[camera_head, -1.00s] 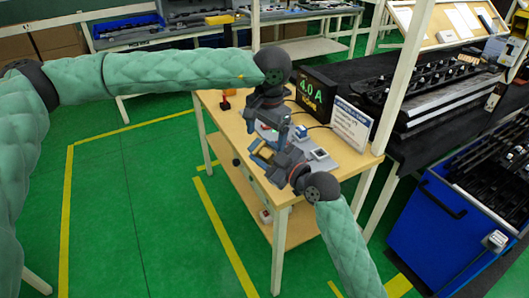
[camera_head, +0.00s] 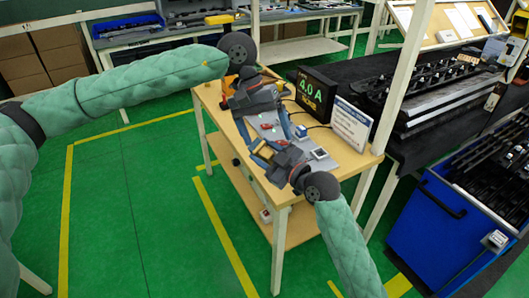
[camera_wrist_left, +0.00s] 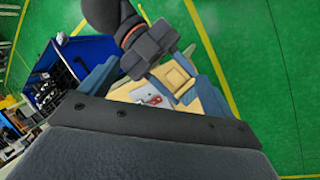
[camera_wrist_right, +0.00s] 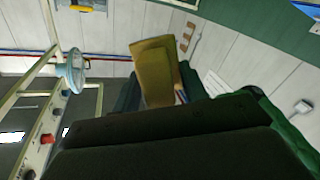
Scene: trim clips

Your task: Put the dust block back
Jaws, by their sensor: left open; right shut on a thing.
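The dust block, a tan block (camera_head: 264,152), is held in my right gripper (camera_head: 262,150) above the near part of the small wooden table. It also shows between the fingers in the right wrist view (camera_wrist_right: 155,72), tilted, and in the left wrist view (camera_wrist_left: 178,78). My left gripper (camera_head: 266,122) is open and empty over the table, apart from the block and beyond it in the head view. A grey mat (camera_head: 298,148) lies on the table, partly hidden by both grippers. Small red parts (camera_head: 267,126) show on it between the left fingers.
A display reading 4.0 A (camera_head: 310,92) and a white sign (camera_head: 351,123) stand along the table's right side. A small blue-and-white item (camera_head: 300,131) and a dark square in a white frame (camera_head: 319,153) lie near them. A blue bin (camera_head: 440,222) stands right. Green floor is clear at left.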

